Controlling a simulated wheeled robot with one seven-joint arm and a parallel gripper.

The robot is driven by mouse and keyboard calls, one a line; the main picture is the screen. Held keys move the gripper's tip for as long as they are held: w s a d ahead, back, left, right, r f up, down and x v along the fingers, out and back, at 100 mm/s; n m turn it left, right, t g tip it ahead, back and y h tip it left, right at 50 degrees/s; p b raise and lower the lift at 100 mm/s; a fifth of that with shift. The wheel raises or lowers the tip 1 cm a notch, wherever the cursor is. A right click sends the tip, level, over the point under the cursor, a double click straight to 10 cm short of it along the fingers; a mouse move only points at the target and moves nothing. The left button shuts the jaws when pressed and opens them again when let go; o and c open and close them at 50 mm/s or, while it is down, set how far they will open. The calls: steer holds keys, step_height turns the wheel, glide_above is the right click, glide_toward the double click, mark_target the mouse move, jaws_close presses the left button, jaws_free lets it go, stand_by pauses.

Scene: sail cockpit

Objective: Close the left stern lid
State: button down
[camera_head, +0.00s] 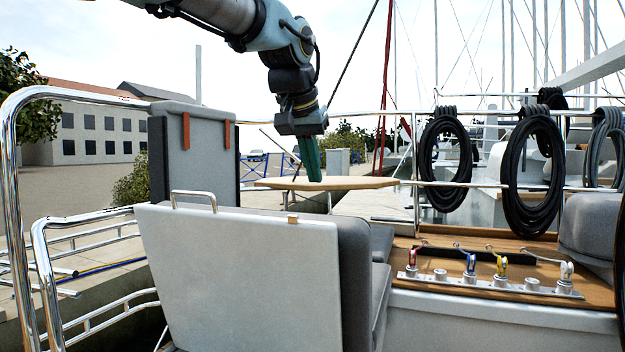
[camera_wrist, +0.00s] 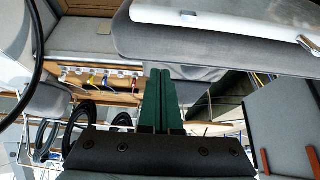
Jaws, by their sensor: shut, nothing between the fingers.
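A large white panel (camera_head: 235,265) with a metal handle (camera_head: 193,198) on its top edge stands raised in the foreground, with grey cushioning on its right side. A second grey panel (camera_head: 212,160) with two orange-brown straps stands upright behind it at the left. Both look like raised lids; I cannot tell for sure which one is the left stern lid. My gripper (camera_head: 314,178) points down, above and beyond the white panel's right end, its green fingers together and empty. In the wrist view the fingers (camera_wrist: 161,72) are side by side, with the white panel (camera_wrist: 230,14) above and the strapped panel (camera_wrist: 285,125) at right.
A pale wooden board (camera_head: 365,183) lies behind my fingertips. Chrome rails (camera_head: 18,190) run along the left. Coiled black ropes (camera_head: 533,170) hang at the right, above a wooden deck with coloured shackles (camera_head: 470,262). Open air surrounds my gripper above the white panel.

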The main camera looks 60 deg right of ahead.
mark_target(322, 218)
steer(key=x, duration=0.7)
steer(key=shift+f, duration=0.15)
steer(key=shift+f+p, duration=0.3)
steer(key=shift+s+a+f, duration=0.1)
steer(key=shift+s+a, duration=0.05)
steer(key=shift+a, duration=0.45)
steer(key=shift+s+a, duration=0.1)
steer(key=shift+a, duration=0.5)
steer(key=shift+s+a+f, duration=0.1)
steer(key=shift+a+f, duration=0.1)
steer(key=shift+a, duration=0.3)
steer(key=shift+f, duration=0.1)
